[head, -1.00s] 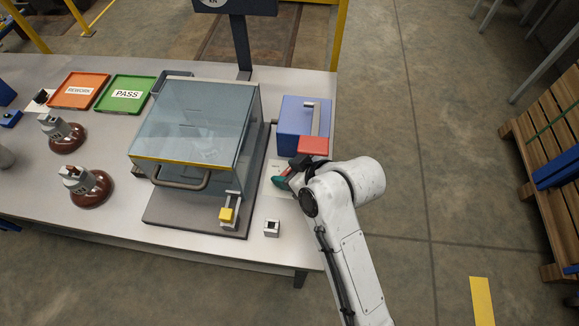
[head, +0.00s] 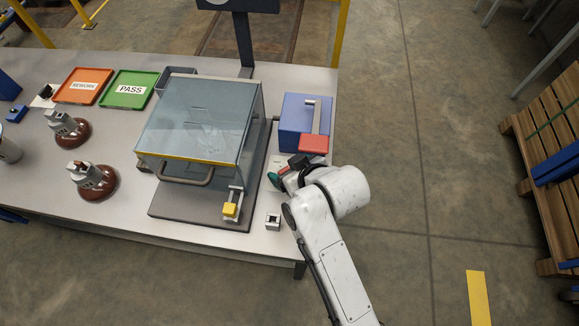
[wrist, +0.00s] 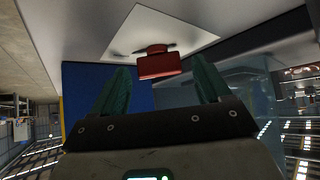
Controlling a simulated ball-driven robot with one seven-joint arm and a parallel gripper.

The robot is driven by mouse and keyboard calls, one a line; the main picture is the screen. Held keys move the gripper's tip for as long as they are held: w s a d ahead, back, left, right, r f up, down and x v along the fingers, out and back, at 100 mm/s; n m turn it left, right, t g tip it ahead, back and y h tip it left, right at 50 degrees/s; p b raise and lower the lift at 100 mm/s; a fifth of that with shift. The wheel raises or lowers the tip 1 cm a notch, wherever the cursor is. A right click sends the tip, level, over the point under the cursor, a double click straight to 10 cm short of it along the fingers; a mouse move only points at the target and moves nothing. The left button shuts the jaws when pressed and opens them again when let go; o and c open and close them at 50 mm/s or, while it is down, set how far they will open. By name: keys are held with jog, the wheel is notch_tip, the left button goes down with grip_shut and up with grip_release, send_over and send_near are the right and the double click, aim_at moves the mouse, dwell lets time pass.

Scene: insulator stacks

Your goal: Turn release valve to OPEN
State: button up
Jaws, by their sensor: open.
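A red block-shaped knob (wrist: 158,64), which looks like the release valve, sits on a dark stem over a white plate (wrist: 185,30) in the wrist view. My gripper (wrist: 162,82) is open, with its teal fingers apart and the red knob beyond the tips, roughly centred between them. No contact shows. In the head view my gripper (head: 277,179) is low over the table's right part, in front of the blue box, and mostly hides the plate and knob. I cannot read any OPEN marking.
The clear-lidded chamber (head: 195,125) with a yellow latch (head: 230,209) is to the left. Open floor lies right.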

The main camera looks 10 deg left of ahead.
jog(key=v, duration=1)
jog(key=shift+s+d+r, duration=0.25)
dwell(0.3)
